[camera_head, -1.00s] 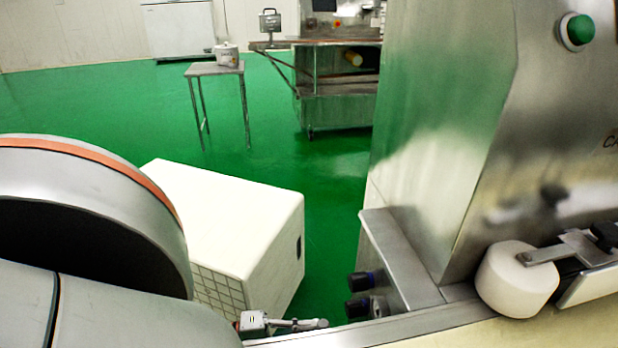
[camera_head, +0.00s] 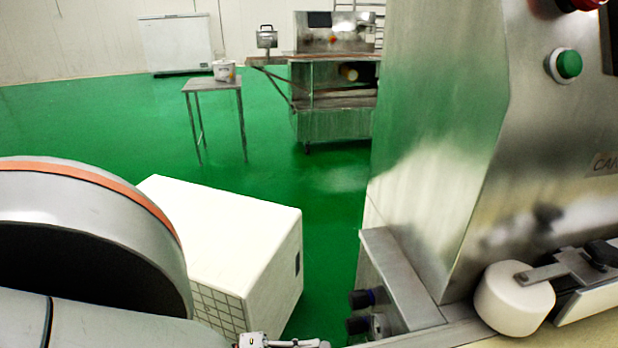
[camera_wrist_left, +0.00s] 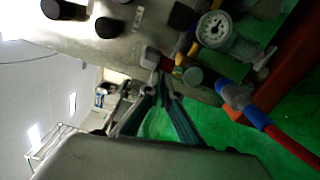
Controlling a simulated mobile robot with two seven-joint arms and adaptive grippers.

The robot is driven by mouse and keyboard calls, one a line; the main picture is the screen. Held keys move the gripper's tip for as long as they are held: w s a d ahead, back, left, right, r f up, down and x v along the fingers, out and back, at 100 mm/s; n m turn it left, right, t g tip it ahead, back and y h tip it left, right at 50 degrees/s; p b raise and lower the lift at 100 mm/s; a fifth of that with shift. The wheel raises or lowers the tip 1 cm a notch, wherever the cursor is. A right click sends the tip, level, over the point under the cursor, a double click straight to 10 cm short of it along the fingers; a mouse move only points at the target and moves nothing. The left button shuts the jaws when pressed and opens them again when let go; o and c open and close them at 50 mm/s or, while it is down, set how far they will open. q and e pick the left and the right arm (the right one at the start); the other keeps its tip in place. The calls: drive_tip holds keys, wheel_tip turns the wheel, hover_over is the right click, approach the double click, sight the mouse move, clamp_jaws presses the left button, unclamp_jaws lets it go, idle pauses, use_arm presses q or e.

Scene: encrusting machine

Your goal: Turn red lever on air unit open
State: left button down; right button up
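The air unit shows in the left wrist view, with its round pressure gauge (camera_wrist_left: 214,29) and fittings beside a metal panel. A small red part (camera_wrist_left: 178,72), possibly the red lever, sits just beyond my left fingertips. My left gripper (camera_wrist_left: 161,88) points at these fittings, its two dark fingers close together at the tips. Whether the tips touch or hold the red part is unclear. In the head view my left gripper (camera_head: 322,343) is cut by the bottom edge, beside the machine's front corner. My right gripper is out of view.
A blue fitting with a red hose (camera_wrist_left: 240,98) lies right of my fingers. Black knobs (camera_head: 360,299) stick out from the steel machine (camera_head: 440,150). A white box (camera_head: 235,235) stands on the green floor. A small table (camera_head: 212,84) stands farther back.

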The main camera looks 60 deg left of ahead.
use_arm(q)
drive_tip(key=v, duration=1.2)
